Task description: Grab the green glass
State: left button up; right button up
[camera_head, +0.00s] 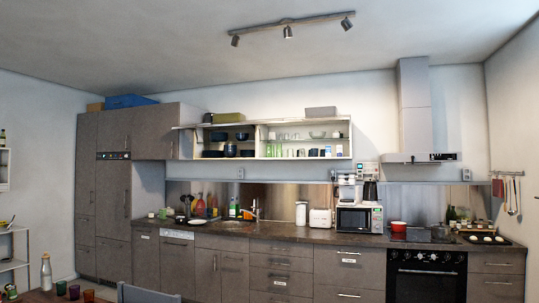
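A small green glass (61,287) stands at the bottom left, on a brown table (40,297) whose corner is cut off by the picture's lower edge. A dark red glass (74,292) and an orange glass (89,295) stand beside it to the right. Several pale green glasses (273,150) also stand on the open wall shelf. A small green cup-like thing (162,214) is on the counter, too small to tell exactly. Neither of my grippers shows in the head view.
A bottle (46,272) stands behind the glasses. A grey chair back (147,294) is right of the table. The long counter (275,232) carries a microwave (359,218) and a red pot (398,226). The raised shelf flap (218,124) is above the shelf.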

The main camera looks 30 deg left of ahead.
aim_at(268, 150)
jog(key=i+l+z, duration=0.1)
jog(key=i+l+u, duration=0.1)
jog(key=i, duration=0.35)
jog(key=i+l, duration=0.1)
jog(key=i, duration=0.35)
jog(key=i+l+u, duration=0.15)
jog(key=i, duration=0.35)
jog(key=i+l, duration=0.15)
jog(key=i, duration=0.3)
jog(key=i+u, duration=0.15)
jog(key=i, duration=0.45)
jog(key=i+u, duration=0.15)
jog(key=i, duration=0.45)
jog(key=i+u, duration=0.1)
jog(key=i, duration=0.45)
jog(key=i+l+u, duration=0.15)
jog(key=i, duration=0.45)
jog(key=i+j+u, duration=0.1)
jog(key=i+u, duration=0.25)
jog(key=i, duration=0.25)
jog(key=i+l+u, duration=0.1)
jog(key=i+u, duration=0.25)
jog(key=i, duration=0.2)
